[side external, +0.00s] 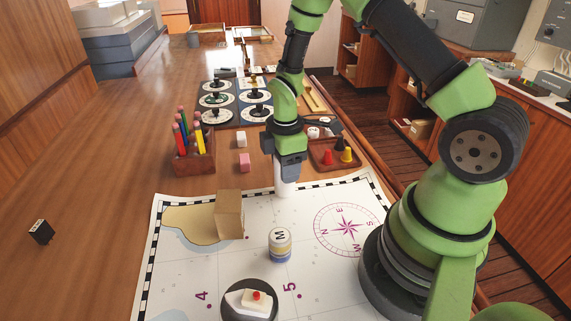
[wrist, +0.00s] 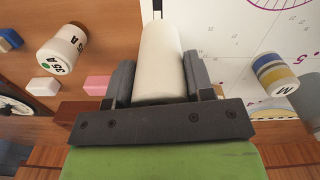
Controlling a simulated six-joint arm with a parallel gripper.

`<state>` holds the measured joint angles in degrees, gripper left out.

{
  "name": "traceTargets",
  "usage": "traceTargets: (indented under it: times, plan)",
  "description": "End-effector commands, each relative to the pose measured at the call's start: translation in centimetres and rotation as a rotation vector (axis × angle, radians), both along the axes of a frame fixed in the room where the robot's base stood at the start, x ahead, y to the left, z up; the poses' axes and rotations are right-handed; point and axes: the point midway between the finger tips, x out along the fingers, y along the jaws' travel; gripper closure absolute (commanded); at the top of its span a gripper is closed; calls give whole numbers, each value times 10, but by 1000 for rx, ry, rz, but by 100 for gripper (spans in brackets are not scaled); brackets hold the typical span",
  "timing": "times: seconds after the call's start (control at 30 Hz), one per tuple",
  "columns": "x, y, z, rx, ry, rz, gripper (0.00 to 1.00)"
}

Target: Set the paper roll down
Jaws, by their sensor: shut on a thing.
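The white paper roll (side external: 284,184) is held by my gripper (side external: 285,159) near the far edge of the chart. In the wrist view the roll (wrist: 160,62) lies between the two dark fingers of the gripper (wrist: 157,82), which are shut on it. In the side view the roll hangs upright below the fingers, and its lower end is over the chart's far border. I cannot tell whether it touches the surface.
The chart (side external: 185,285) carries a tan block (side external: 229,214), a striped cylinder marked M (side external: 279,245) and a toy boat (side external: 250,303) on a dark disc. A pencil holder (side external: 193,155), pink block (side external: 244,164) and wooden tray (side external: 335,153) with cones stand beyond. The chart's centre has free room.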

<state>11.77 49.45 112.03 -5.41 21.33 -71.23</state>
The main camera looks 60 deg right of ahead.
Motion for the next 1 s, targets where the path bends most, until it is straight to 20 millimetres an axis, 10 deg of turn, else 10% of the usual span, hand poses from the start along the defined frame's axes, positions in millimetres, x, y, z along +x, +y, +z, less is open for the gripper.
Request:
traceTargets:
  times: [0.23,0.27,0.37,0.73,1.0]
  plan:
    - [0,0,-2,1,1,0,80]
    - [0,0,-3,1,1,-1,50]
    - [0,0,-2,1,1,-1,27]
    - [0,0,4,0,-1,-1,26]
    - [1,0,54,-2,-7,-2,26]
